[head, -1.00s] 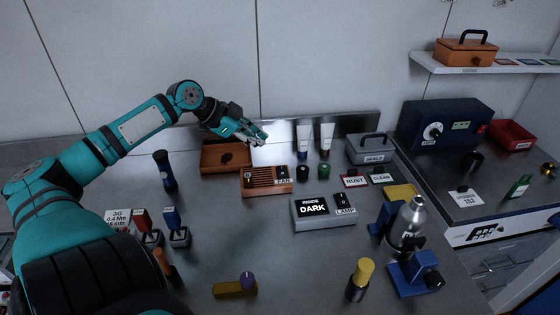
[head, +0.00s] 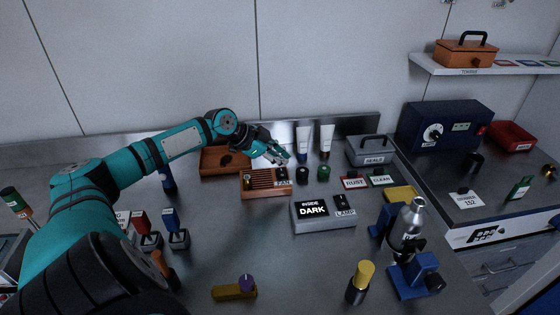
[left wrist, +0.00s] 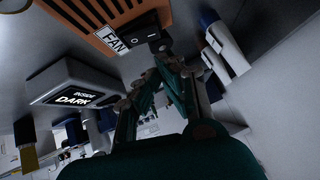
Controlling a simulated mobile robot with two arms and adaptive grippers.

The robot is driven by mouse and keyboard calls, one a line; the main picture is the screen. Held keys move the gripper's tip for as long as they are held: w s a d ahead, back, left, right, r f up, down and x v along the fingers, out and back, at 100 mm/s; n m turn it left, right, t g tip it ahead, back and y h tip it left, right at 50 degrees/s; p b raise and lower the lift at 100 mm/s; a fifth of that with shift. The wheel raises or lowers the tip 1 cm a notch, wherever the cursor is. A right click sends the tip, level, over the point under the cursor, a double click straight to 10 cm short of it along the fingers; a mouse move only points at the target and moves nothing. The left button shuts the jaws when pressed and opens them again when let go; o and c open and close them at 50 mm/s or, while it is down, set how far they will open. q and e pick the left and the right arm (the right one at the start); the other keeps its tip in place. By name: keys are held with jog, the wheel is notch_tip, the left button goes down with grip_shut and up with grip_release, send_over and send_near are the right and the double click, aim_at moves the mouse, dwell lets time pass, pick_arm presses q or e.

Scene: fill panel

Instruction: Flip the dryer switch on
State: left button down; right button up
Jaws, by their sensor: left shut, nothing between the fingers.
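An orange slatted box (head: 258,184) labelled FAN sits on the steel bench, below and in front of my left gripper in the head view. Its black rocker switch (head: 281,173) is at its right end. The left wrist view shows the switch (left wrist: 150,37) close up with light marks on it, beside the FAN label. I cannot tell which side is pressed. My left gripper (head: 282,158) is shut and empty, just behind and above the switch. In the left wrist view its fingertips (left wrist: 165,62) are close to the switch; contact is unclear. No label reading dryer shows.
A grey box (head: 323,212) with a DARK display and a LAMP switch stands in front right. Two white tubes (head: 315,140) and dark caps stand just right of the gripper. A brown tray (head: 225,160) lies behind left.

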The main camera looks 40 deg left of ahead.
aim_at(279, 171)
pick_arm(q)
jog(key=shift+a+f, duration=0.25)
jog(key=shift+f, duration=0.95)
jog(key=shift+w, duration=0.1)
pick_arm(e)
jog(key=shift+d+r, duration=0.3)
jog(key=shift+r, duration=0.05)
pick_arm(q)
jog(key=shift+w+a+f+b, duration=0.15)
jog(key=shift+a+f+b, duration=0.1)
jog(key=shift+f+b, duration=0.5)
jog(key=shift+r, duration=0.4)
jog(key=shift+f, duration=0.1)
pick_arm(e)
jog(key=shift+f, duration=0.65)
pick_arm(q)
jog(key=shift+p, duration=0.3)
